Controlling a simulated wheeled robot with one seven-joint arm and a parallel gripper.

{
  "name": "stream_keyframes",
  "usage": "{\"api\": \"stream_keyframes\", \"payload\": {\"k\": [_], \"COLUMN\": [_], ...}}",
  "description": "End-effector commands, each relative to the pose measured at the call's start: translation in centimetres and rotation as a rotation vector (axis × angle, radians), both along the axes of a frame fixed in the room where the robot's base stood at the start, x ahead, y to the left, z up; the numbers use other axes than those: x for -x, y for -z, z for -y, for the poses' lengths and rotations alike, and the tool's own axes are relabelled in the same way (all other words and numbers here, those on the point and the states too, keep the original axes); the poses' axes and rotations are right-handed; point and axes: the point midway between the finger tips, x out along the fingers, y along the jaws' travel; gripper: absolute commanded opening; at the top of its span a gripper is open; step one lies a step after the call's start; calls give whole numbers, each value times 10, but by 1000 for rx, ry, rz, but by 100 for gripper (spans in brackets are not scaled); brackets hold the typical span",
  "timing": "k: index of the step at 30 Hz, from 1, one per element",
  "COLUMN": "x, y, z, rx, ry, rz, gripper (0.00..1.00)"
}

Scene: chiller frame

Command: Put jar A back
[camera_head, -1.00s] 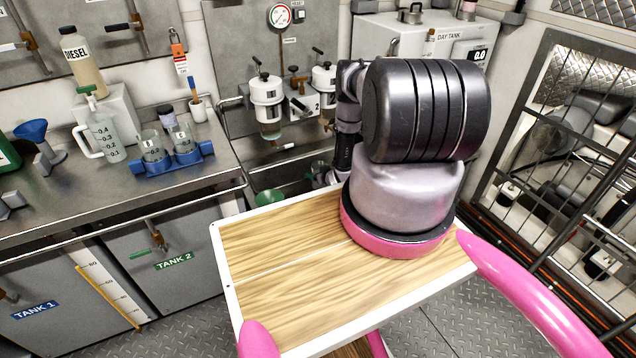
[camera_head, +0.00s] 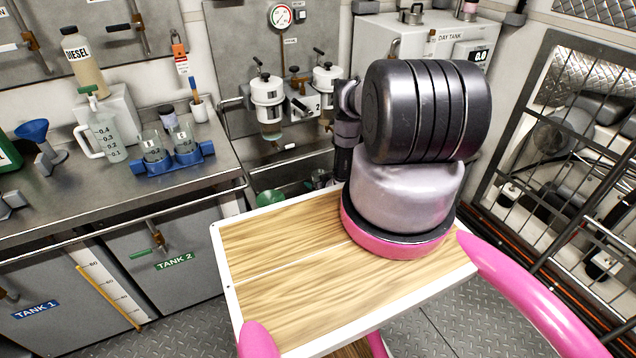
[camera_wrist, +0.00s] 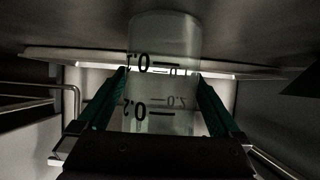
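In the wrist view a clear jar (camera_wrist: 165,90) with black 0.1 and 0.2 marks stands out between the two green fingers of my gripper (camera_wrist: 161,78). The fingertips meet its two sides, and the marks read upside down. No letter shows on it. In the head view my gripper is hidden behind my arm, by the space under the filter units. Two clear jars, a left one (camera_head: 152,146) and a right one (camera_head: 184,139), stand in the blue rack (camera_head: 176,161) on the bench. Their letters are too small to read surely.
Two filter units (camera_head: 267,95) hang on the wall. A green bowl-like thing (camera_head: 270,198) lies below them.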

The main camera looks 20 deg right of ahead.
Motion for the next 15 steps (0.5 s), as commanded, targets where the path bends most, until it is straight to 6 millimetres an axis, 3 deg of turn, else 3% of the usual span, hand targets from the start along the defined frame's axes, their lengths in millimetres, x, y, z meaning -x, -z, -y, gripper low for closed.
{"api": "stream_keyframes", "payload": {"k": [5, 15], "x": [10, 71], "y": [-8, -42], "z": [1, 4], "rx": [-1, -2], "ry": [2, 3], "rz": [-2, -2], "gripper": [100, 100]}}
